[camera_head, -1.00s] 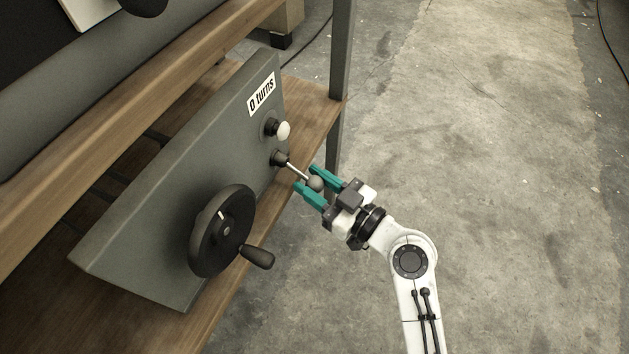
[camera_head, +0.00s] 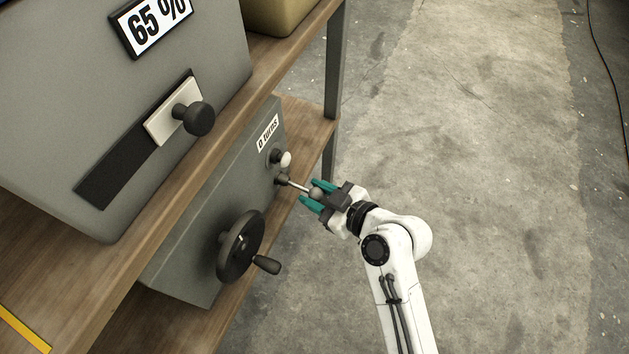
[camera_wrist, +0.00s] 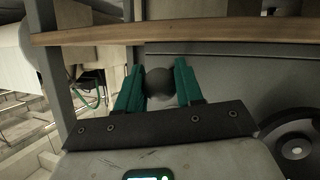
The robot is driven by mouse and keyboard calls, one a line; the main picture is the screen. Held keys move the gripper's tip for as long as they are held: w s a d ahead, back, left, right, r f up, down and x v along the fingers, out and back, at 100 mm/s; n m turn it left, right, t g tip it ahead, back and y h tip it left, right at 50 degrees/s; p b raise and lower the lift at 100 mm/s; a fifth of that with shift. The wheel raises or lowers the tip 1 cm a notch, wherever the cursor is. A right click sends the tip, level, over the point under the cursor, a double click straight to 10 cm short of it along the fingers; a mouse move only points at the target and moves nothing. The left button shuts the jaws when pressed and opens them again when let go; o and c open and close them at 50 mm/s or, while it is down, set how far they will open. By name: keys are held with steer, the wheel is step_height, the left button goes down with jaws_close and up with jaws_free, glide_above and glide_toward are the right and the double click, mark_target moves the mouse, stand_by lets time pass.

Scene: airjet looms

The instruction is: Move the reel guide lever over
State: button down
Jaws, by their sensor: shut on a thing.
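The lever (camera_head: 298,187) is a thin metal rod with a round grey knob, sticking out from the right end of a grey box (camera_head: 205,230) on the lower shelf. My gripper (camera_head: 316,192) is at the end of the lever, its teal fingers on either side of the knob. In the wrist view the dark ball knob (camera_wrist: 168,82) sits between the two teal fingers, and my gripper (camera_wrist: 160,85) is shut on it. The lever's base is not clear in the wrist view.
A black handwheel (camera_head: 240,245) with a crank handle is on the same box, left of the lever. A pale button (camera_head: 285,159) and a "0 turns" label (camera_head: 268,133) are above it. A slider knob (camera_head: 199,118) is on the upper unit marked 65 %. Open floor lies right.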

mark_target(315, 190)
step_height(315, 190, up, 4)
steer(key=g+h+p, duration=0.1)
steer(key=p, duration=0.3)
steer(key=h+p, duration=0.2)
steer(key=p, duration=0.3)
steer(key=shift+f+n+g+h+p, duration=0.2)
steer(key=shift+n+g+h+p, duration=0.1)
steer(key=shift+n+g, duration=0.1)
steer(key=p, duration=0.1)
steer(key=h+p, duration=0.1)
steer(key=p, duration=0.1)
steer(key=shift+w+a+r+g+h, duration=0.1)
steer(key=shift+a+r+g+h, duration=0.05)
steer(key=shift+r+g+h, duration=0.2)
steer(key=p, duration=0.1)
steer(key=h+p, duration=0.1)
steer(key=p, duration=0.1)
steer(key=shift+a+r+g, duration=0.2)
steer(key=shift+r+g, duration=0.05)
steer(key=shift+r, duration=0.05)
steer(key=shift+w, duration=0.1)
steer(key=c, duration=1)
jaws_free()
